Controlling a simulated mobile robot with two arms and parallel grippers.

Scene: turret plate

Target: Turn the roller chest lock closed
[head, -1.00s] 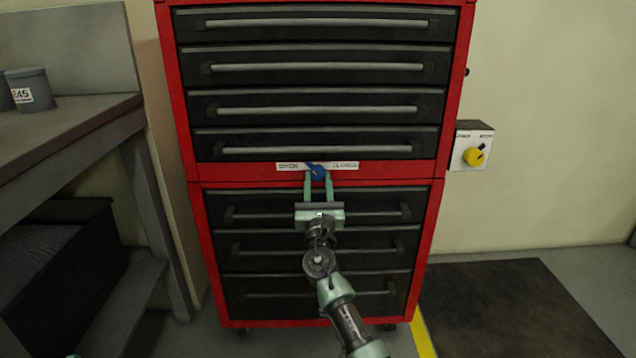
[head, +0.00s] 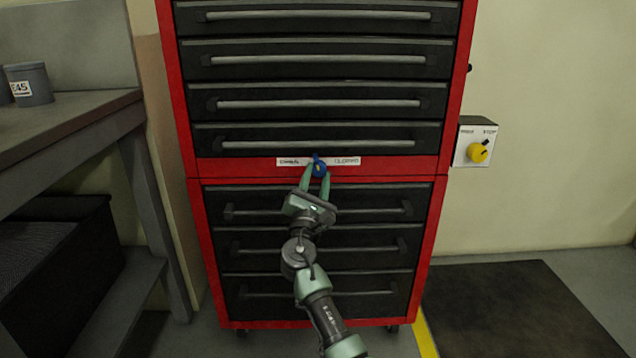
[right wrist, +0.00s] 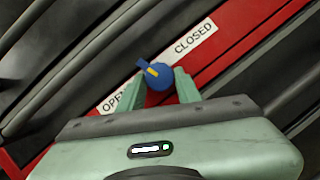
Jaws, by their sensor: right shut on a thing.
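The lock is a round blue knob (head: 319,168) with a pointer tab and a yellow mark, on the red band of the roller chest (head: 400,170). It also shows in the right wrist view (right wrist: 160,78). A white label strip (head: 345,161) behind it reads OPEN at left and CLOSED at right. The pointer stands between the two words, nearly upright and leaning slightly toward OPEN. My right gripper (head: 317,174) is shut on the knob, one finger on each side, and is tilted. My left gripper is not in view.
Drawer handles (head: 315,145) stick out above and below the red band. A grey workbench (head: 70,125) with grey cups (head: 30,85) stands at left. A dark mat (head: 510,310) lies on the floor.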

